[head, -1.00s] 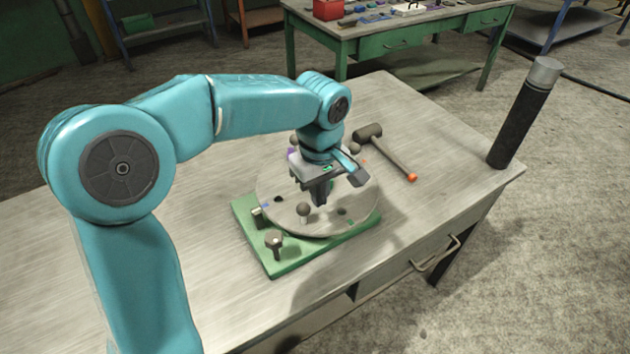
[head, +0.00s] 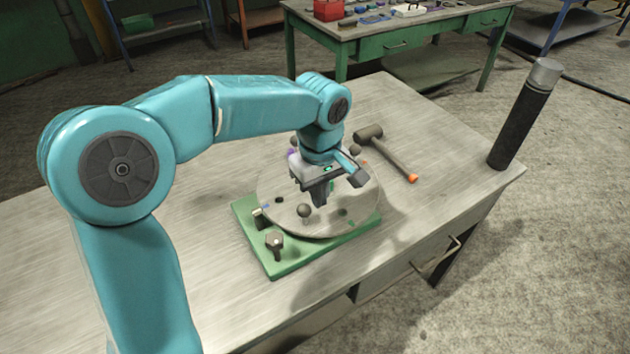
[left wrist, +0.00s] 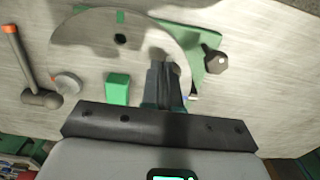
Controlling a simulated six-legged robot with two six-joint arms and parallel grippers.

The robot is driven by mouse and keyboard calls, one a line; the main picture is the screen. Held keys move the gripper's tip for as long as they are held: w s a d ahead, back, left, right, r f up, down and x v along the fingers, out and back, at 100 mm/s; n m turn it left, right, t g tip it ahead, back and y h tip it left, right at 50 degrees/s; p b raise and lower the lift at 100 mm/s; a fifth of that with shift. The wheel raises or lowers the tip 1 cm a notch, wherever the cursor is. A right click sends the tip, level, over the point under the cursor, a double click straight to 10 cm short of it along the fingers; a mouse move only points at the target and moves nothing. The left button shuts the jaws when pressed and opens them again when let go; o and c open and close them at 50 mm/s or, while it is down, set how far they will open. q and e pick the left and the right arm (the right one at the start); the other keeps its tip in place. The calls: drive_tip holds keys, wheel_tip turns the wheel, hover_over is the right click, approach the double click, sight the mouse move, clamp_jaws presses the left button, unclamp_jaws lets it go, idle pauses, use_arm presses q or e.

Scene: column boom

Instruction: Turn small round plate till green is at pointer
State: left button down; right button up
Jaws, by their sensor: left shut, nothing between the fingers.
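The round grey plate (head: 325,222) lies on a green base (head: 278,262) on the bench. My left gripper (head: 321,199) is shut and empty, pointing down over the plate. Contact with it cannot be told. My right gripper is out of view.
A dark knob (head: 274,241) stands on the base's front corner. A hammer (head: 392,158) lies behind and right of the plate. A dark upright cylinder (head: 523,118) stands at the bench's right corner. The bench's right front is clear.

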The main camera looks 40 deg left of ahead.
sight(300, 207)
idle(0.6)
use_arm(q)
drive_tip(key=shift+f+b, duration=2.15)
drive_tip(key=shift+f, duration=0.55)
drive_tip(key=shift+a, duration=0.1)
drive_tip(key=shift+s+a, duration=0.45)
drive_tip(key=shift+a, duration=0.3)
drive_tip(key=shift+s+a, duration=0.35)
drive_tip(key=shift+a, duration=0.5)
